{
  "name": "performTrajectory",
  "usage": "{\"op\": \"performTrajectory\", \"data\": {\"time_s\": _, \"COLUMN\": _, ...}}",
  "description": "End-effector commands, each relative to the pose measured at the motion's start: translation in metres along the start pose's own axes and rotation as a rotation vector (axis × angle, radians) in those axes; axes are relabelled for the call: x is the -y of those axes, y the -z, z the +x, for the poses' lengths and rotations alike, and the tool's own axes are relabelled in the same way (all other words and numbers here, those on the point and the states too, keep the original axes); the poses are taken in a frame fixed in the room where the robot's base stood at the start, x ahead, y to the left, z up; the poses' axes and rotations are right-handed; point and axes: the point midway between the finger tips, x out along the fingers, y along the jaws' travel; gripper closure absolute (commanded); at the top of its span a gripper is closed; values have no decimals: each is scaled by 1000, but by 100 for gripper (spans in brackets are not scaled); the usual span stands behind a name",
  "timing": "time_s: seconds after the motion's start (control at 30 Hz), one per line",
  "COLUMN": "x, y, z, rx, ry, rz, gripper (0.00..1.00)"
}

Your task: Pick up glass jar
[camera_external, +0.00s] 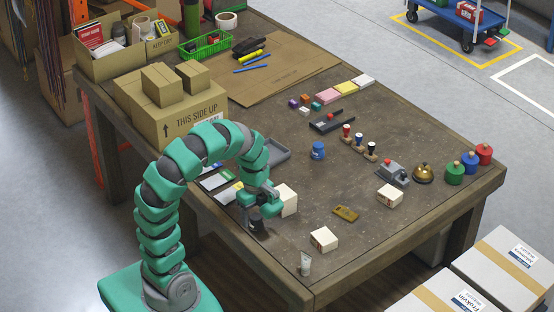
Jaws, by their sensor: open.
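My gripper (260,212) is at the end of the green arm, low over the near left part of the table, pointing down. It is open, and its fingers are small and dark in this view. A dark, short cylinder-like shape (258,226) is right below it; it may be a jar, but whether it is glass I cannot tell. A small pale, upright container (305,264) stands near the front edge, apart from my gripper; its material is also unclear. A white box (286,198) stands just right of my gripper.
White boxes (323,239) and a brass-coloured piece (346,213) lie to the right. A blue container (318,150) stands mid-table. A grey tray (268,151) and a large carton (178,118) are behind my arm. A bell (423,173) and coloured containers (470,163) stand far right.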

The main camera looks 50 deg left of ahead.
Motion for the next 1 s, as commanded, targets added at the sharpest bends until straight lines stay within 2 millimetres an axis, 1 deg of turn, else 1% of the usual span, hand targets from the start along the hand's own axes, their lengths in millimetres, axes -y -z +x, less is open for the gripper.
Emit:
{"op": "performTrajectory", "data": {"time_s": 0.03, "x": -1, "y": 0, "z": 9, "rx": 0, "ry": -4, "rz": -2, "gripper": 33}}
{"op": "performTrajectory", "data": {"time_s": 0.13, "x": -1, "y": 1, "z": 18, "rx": -1, "ry": -4, "rz": 0, "gripper": 33}}
{"op": "performTrajectory", "data": {"time_s": 0.23, "x": 0, "y": 1, "z": 21, "rx": -1, "ry": -1, "rz": 0, "gripper": 33}}
{"op": "performTrajectory", "data": {"time_s": 0.43, "x": 0, "y": 1, "z": 20, "rx": 0, "ry": 0, "rz": 0, "gripper": 33}}
{"op": "performTrajectory", "data": {"time_s": 0.47, "x": 0, "y": 1, "z": 20, "rx": 0, "ry": 0, "rz": 0, "gripper": 39}}
{"op": "performTrajectory", "data": {"time_s": 0.5, "x": 0, "y": 1, "z": 20, "rx": 0, "ry": 1, "rz": 0, "gripper": 50}}
{"op": "performTrajectory", "data": {"time_s": 0.57, "x": 0, "y": 1, "z": 20, "rx": 0, "ry": 0, "rz": 0, "gripper": 67}}
{"op": "performTrajectory", "data": {"time_s": 0.6, "x": 0, "y": 1, "z": 20, "rx": 0, "ry": 0, "rz": 0, "gripper": 78}}
{"op": "performTrajectory", "data": {"time_s": 0.63, "x": 0, "y": 1, "z": 20, "rx": 0, "ry": 0, "rz": 0, "gripper": 85}}
{"op": "performTrajectory", "data": {"time_s": 1.0, "x": 0, "y": 1, "z": 18, "rx": -1, "ry": 1, "rz": 0, "gripper": 85}}
